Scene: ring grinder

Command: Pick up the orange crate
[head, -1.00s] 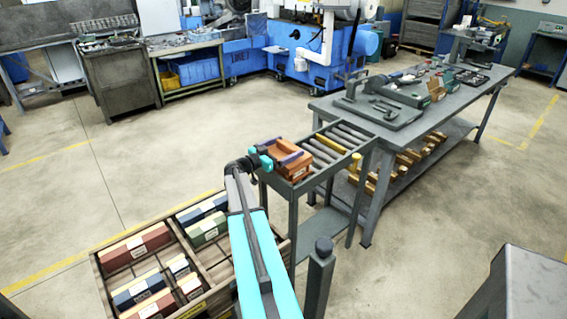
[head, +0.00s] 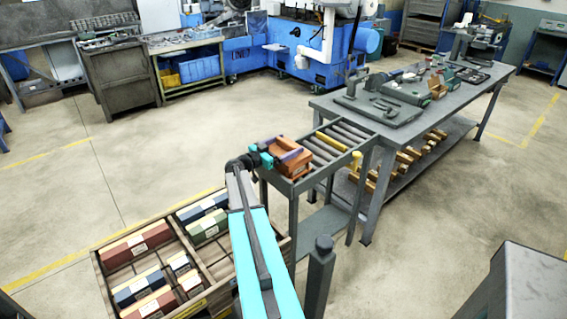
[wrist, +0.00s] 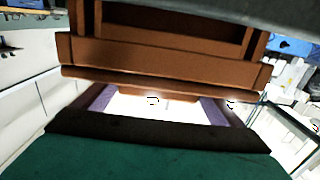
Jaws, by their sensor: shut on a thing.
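The orange crate (head: 286,163) is at the near left end of the roller conveyor in the head view. My gripper (head: 279,155) reaches it from the left, with its purple fingers on the crate. In the wrist view the crate (wrist: 160,65) fills the upper part of the picture, in front of the purple fingers (wrist: 158,104). The gripper is shut on the crate. The crate looks level; whether its underside touches the rollers I cannot tell.
The roller conveyor (head: 340,140) runs back right to a grey workbench (head: 330,103) with tools on it. A wooden bin (head: 101,270) with coloured boxes stands at the lower left. A grey post (head: 319,285) stands near the front. Open floor lies behind the conveyor.

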